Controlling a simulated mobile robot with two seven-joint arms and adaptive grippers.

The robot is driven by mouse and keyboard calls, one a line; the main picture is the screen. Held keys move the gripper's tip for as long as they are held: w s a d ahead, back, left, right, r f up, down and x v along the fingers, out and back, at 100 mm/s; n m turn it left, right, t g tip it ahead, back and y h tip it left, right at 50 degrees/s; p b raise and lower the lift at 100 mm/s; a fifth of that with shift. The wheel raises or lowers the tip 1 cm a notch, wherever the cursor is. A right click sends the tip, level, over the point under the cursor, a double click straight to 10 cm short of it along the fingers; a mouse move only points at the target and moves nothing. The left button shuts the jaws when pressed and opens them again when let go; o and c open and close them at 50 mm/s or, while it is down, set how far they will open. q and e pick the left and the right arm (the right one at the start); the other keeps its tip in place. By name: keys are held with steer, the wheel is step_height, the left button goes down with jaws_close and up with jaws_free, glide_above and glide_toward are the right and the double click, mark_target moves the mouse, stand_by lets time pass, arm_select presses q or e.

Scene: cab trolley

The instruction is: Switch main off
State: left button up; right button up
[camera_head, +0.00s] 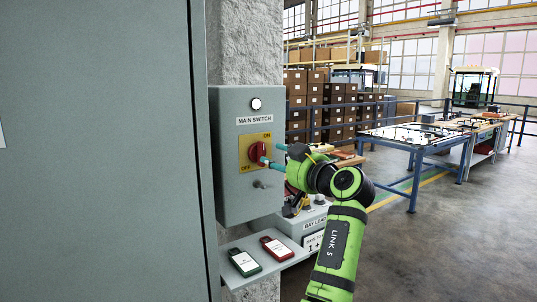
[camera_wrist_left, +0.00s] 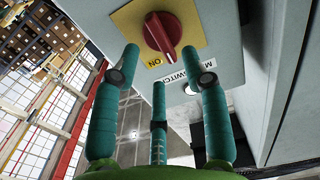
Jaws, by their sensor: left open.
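The grey switch box (camera_head: 230,200) hangs on a concrete column and carries a "MAIN SWITCH" label. Its red rotary knob (camera_head: 257,152) sits on a yellow plate (camera_head: 243,146) marked ON at the top and OFF at the lower left. In the left wrist view the red knob (camera_wrist_left: 160,32) has its ridge end towards the label side, near ON. A round pale lamp (camera_head: 256,104) is above the label. My left gripper (camera_head: 272,156) is open, its teal fingers pointing at the knob. Two fingertips flank the knob's near side; contact cannot be told. My right gripper is out of view.
A small fitting (camera_head: 262,184) sticks out below the plate. A shelf (camera_head: 262,270) underneath holds a green-edged tag (camera_head: 244,262) and a red-edged tag (camera_head: 277,248). A large grey panel (camera_head: 100,150) fills the left. Blue-framed tables (camera_head: 415,140) stand beyond open floor at the right.

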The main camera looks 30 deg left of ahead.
mark_target(260, 154)
arm_select(q)
steer(key=p+x, duration=0.1)
steer(key=x, duration=0.3)
steer(key=shift+w+a, duration=0.15)
steer(key=shift+a, duration=0.15)
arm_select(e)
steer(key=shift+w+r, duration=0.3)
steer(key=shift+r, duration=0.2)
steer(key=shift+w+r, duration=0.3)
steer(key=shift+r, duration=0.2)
arm_select(q)
jaws_close()
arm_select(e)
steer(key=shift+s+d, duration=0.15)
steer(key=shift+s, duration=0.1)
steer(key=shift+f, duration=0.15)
